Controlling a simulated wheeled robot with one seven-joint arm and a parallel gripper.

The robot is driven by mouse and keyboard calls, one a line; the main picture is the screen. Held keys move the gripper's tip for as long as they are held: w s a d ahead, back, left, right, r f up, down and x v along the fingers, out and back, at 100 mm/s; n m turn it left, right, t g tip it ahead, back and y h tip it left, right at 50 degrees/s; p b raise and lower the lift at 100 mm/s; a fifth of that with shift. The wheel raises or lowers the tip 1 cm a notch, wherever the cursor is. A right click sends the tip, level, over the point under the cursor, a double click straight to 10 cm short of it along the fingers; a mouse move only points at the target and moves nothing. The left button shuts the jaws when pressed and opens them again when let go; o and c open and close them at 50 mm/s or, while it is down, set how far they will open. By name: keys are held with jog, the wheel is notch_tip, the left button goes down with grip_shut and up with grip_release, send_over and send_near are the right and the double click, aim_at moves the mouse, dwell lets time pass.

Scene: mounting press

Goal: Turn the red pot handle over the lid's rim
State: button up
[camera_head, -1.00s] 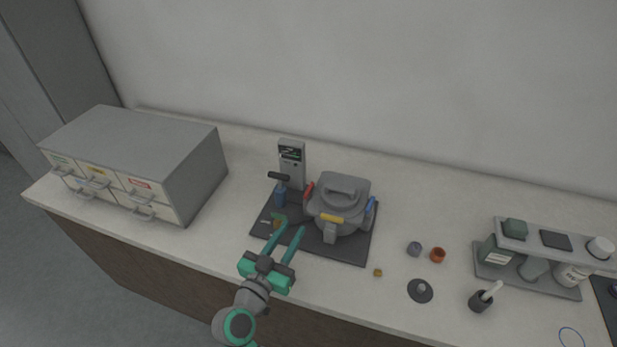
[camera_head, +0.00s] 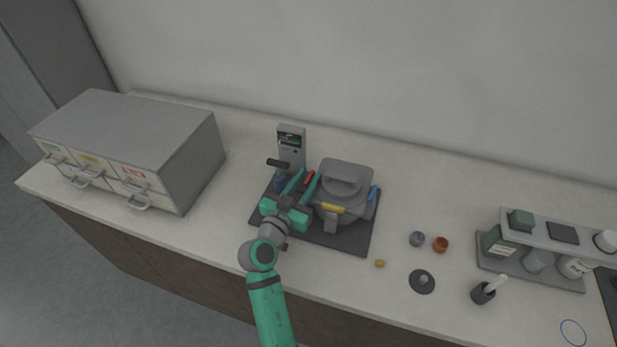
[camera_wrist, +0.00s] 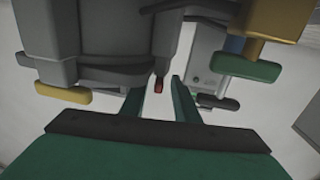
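The grey pot (camera_head: 345,177) stands on a dark mat with its lid on. The red handle (camera_head: 308,178) is on the pot's left side, a yellow handle (camera_head: 331,208) at its front and a blue handle (camera_head: 373,193) at its right. My gripper (camera_head: 305,181) reaches in from the front left, its fingers pointing at the red handle. In the wrist view the gripper (camera_wrist: 157,88) is open, and the red handle (camera_wrist: 158,84) shows small between the fingertips. I cannot tell whether either finger touches it. The yellow handle (camera_wrist: 62,93) shows at left there.
A grey column with a display (camera_head: 291,142) stands behind the pot, with a black lever (camera_head: 278,163) before it. A drawer cabinet (camera_head: 130,140) is at left. Small cups, a dark disc (camera_head: 421,281) and a rack (camera_head: 535,270) are at right. Open counter lies between.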

jog(key=shift+w+d, duration=0.25)
jog(key=shift+w, duration=0.15)
grip_shut()
jog(key=shift+a+h, duration=0.1)
jog(key=shift+h, duration=0.2)
jog(key=shift+w+m+g+h, duration=0.1)
jog(key=shift+m+g+h, duration=0.6)
jog(key=shift+m+h, duration=0.25)
jog(key=shift+m+g+h, duration=1.25)
jog(key=shift+g+h, duration=0.15)
jog(key=shift+h, duration=0.15)
